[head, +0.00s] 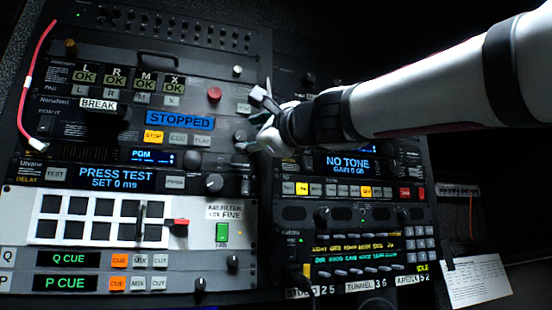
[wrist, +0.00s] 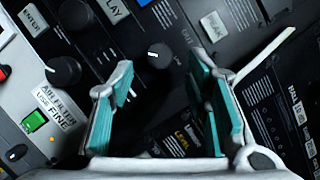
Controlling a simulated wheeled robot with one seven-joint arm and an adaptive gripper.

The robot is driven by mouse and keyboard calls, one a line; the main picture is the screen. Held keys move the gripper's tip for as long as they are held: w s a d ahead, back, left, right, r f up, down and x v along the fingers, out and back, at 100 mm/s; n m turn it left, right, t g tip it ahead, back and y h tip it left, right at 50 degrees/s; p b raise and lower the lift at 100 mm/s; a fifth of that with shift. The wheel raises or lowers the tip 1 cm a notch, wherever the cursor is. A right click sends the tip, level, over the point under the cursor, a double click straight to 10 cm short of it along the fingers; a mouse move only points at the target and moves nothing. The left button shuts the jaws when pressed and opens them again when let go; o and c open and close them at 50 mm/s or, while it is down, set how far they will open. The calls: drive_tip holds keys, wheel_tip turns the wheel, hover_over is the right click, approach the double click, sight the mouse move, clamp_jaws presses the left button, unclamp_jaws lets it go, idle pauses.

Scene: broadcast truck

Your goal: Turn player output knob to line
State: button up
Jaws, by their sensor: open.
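The player panel has a blue display reading STOPPED (head: 180,122) above its STOP, CUE and PLAY buttons. A small dark knob with a white pointer mark (wrist: 158,55) shows in the wrist view, between the PLAY button and the PEAK label; I take it to be the player output knob. In the head view my gripper (head: 250,120) largely covers that area. My gripper is open, its teal-padded fingers (wrist: 162,75) on either side of the knob in the wrist view, with nothing between the pads. I cannot tell whether they touch it. Its position labels are not readable.
A larger dark knob (wrist: 65,70) sits to the left in the wrist view, on the delay unit below. A red button (head: 214,94) is up and left of my gripper. The NO TONE panel (head: 347,162) lies to the right. A red cable (head: 35,80) hangs at far left.

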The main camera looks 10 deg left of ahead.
sight(243, 137)
drive_tip(key=shift+p+x, duration=0.45)
drive_tip(key=shift+x, duration=1.25)
clamp_jaws()
